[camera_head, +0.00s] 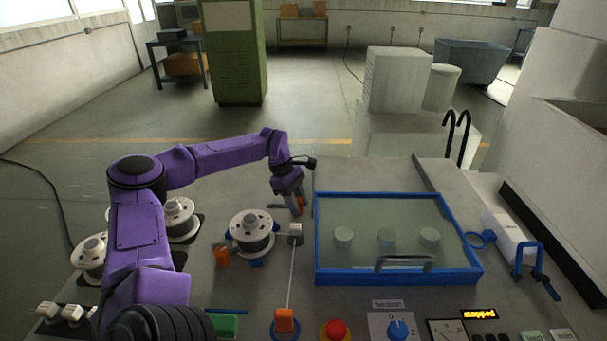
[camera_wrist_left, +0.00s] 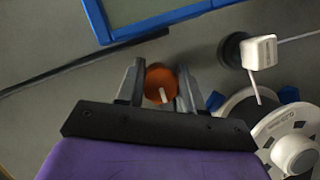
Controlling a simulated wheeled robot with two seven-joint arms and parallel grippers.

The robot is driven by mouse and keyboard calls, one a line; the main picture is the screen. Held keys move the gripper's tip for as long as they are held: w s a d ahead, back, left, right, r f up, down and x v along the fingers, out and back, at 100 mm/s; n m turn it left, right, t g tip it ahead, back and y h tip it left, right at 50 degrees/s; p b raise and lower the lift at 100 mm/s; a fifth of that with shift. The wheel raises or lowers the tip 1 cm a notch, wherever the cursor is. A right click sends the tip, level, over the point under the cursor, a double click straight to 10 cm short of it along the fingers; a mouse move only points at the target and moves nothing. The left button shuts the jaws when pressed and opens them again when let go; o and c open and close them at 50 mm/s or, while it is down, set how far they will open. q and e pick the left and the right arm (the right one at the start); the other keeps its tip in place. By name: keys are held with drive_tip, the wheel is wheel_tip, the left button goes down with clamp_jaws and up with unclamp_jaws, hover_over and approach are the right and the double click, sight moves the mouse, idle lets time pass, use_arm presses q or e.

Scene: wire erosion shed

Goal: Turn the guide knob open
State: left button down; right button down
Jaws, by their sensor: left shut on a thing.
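The guide knob (camera_wrist_left: 157,80) is a round orange knob with a white mark. In the left wrist view it sits between the two grey fingers of my left gripper (camera_wrist_left: 159,86), and the white mark points down the picture, toward the gripper's palm. In the head view my left gripper (camera_head: 297,203) reaches down to the worktop just left of the blue-framed tank, with some of the orange knob (camera_head: 300,201) showing at its fingertips. The gripper is shut on the knob. My right gripper is in neither view.
The blue-framed tank (camera_head: 318,235) with a clear lid stands right of the knob. A white guide block (camera_head: 295,229) with a wire and a wire spool (camera_head: 251,224) stand close by. A red button (camera_head: 336,330) and blue dial (camera_head: 398,329) are at the front edge.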

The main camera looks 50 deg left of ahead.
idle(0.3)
use_arm(q)
drive_tip(key=c, duration=1.1)
unclamp_jaws()
drive_tip(key=shift+a, duration=0.1)
drive_tip(key=shift+o, duration=0.4)
drive_tip(key=shift+a+r, duration=0.1)
drive_tip(key=b+v, duration=0.1)
drive_tip(key=v, duration=0.9)
drive_tip(key=shift+r, duration=0.2)
